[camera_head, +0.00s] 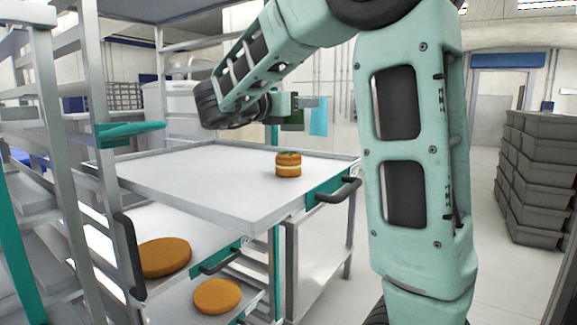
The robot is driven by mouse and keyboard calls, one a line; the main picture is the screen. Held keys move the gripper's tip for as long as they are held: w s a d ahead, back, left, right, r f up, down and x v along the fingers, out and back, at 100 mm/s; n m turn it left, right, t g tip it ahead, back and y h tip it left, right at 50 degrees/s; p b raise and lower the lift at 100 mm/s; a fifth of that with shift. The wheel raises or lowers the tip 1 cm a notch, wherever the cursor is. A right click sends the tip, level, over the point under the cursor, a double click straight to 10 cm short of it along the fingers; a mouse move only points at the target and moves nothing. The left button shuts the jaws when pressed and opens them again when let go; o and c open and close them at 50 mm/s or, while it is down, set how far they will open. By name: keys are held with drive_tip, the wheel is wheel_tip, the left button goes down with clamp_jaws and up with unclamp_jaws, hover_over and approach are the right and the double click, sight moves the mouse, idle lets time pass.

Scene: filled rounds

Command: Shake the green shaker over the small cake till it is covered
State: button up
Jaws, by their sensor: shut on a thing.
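The small cake (288,170) stands on the white top tray (190,172), toward its right side. It has orange-brown layers with a pale band between them, and some green shows on its top. My gripper (298,104) is above the cake, clear of it, and shut on the dark green shaker (292,121). The shaker hangs over the cake with a gap between them. Its lower end is small and dark, so I cannot tell its exact tilt. How much of the cake's top is green is hard to tell at this low angle.
Two larger round brown cakes (165,257) (217,296) lie on lower trays. A metal rack (75,150) stands at the left. The top tray has a black handle (338,190) at its right. Grey crates (540,170) are stacked at the far right. Most of the top tray is bare.

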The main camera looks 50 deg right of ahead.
idle(0.5)
drive_tip(key=shift+r+p, duration=0.3)
drive_tip(key=shift+r, duration=2.2)
